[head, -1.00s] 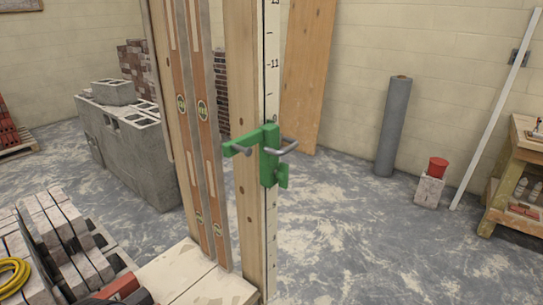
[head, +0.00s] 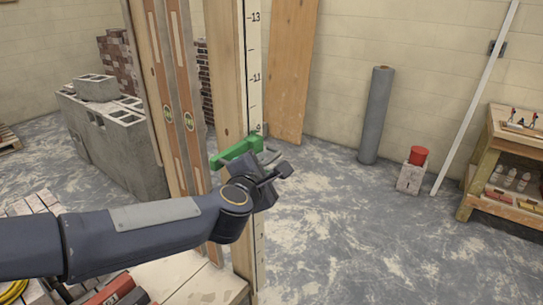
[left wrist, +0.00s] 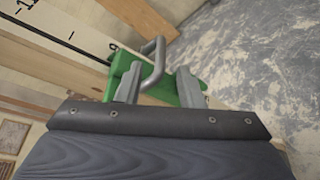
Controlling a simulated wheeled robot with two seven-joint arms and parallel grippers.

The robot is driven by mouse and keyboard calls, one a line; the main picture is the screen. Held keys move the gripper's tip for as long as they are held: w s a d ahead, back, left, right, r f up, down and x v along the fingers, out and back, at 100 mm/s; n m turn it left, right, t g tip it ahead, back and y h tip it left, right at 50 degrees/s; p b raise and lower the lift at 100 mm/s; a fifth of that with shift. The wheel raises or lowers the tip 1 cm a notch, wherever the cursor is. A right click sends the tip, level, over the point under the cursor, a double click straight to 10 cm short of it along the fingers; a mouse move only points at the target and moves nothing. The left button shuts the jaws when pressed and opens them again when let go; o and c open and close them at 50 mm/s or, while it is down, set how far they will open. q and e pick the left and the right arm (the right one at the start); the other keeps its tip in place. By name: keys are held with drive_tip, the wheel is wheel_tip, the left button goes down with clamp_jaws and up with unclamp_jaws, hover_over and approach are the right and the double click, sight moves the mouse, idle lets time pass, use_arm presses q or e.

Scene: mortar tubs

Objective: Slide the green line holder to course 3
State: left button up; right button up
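The green line holder (head: 237,151) sits on the white numbered scale of an upright wooden post (head: 228,70), just below the third number mark from the top. My left gripper (head: 274,168) is in front of it and hides its lower part. In the left wrist view, the holder's green body (left wrist: 122,65) and its grey bent handle (left wrist: 157,62) show. The left gripper's fingers (left wrist: 158,87) are apart, one on each side of the handle; I cannot tell whether either touches it. Course 3 on the scale is not legible. My right gripper is out of view.
Two wooden spirit levels (head: 188,115) lean left of the post. Grey concrete blocks (head: 120,145) stand behind them. A grey roll (head: 375,115), a red-topped block (head: 410,178) and a wooden bench (head: 505,165) are at the right. The floor right of the post is clear.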

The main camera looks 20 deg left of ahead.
sight(270, 162)
use_arm(q)
drive_tip(key=x, duration=0.6)
drive_tip(key=shift+w+f, duration=0.1)
drive_tip(key=shift+w, duration=0.15)
clamp_jaws()
